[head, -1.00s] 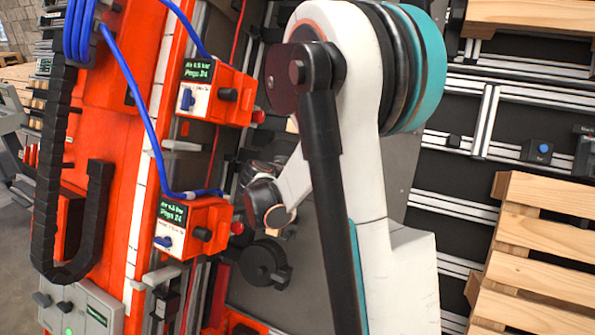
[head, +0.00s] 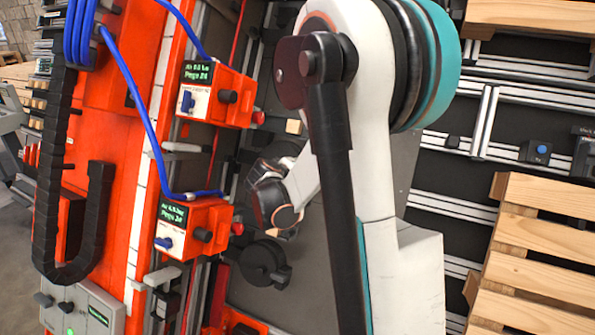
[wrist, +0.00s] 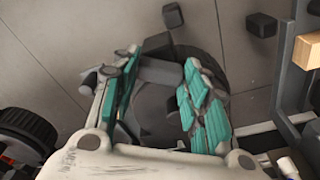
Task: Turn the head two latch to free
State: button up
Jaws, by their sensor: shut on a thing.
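My gripper (wrist: 163,68) has its teal-padded fingers closed on a grey bar-like latch handle (wrist: 158,72) in the wrist view. The handle lies across a dark round disc (wrist: 155,110), partly hidden by the fingers. In the head view my gripper (head: 268,178) is small and angled beside a dark round part (head: 280,153), and its fingertips are hard to make out. A similar dark disc with a side lever (head: 265,263) sits below it. Two orange heads, upper (head: 238,83) and lower (head: 213,214), carry small displays and blue knobs. I cannot tell which is head two.
A dark wheel-like part (wrist: 28,135) is at lower left. Wooden pallets (head: 540,250) lie at right. Blue hoses (head: 140,100) run along the orange gantry.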

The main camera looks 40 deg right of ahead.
jog(key=n, duration=0.6)
jog(key=shift+n+y+p, duration=0.35)
jog(key=shift+n+y, duration=0.05)
dwell(0.4)
jog(key=o, duration=0.8)
jog(key=shift+c, duration=0.2)
jog(key=v, duration=1.2)
jog(key=shift+a, duration=0.15)
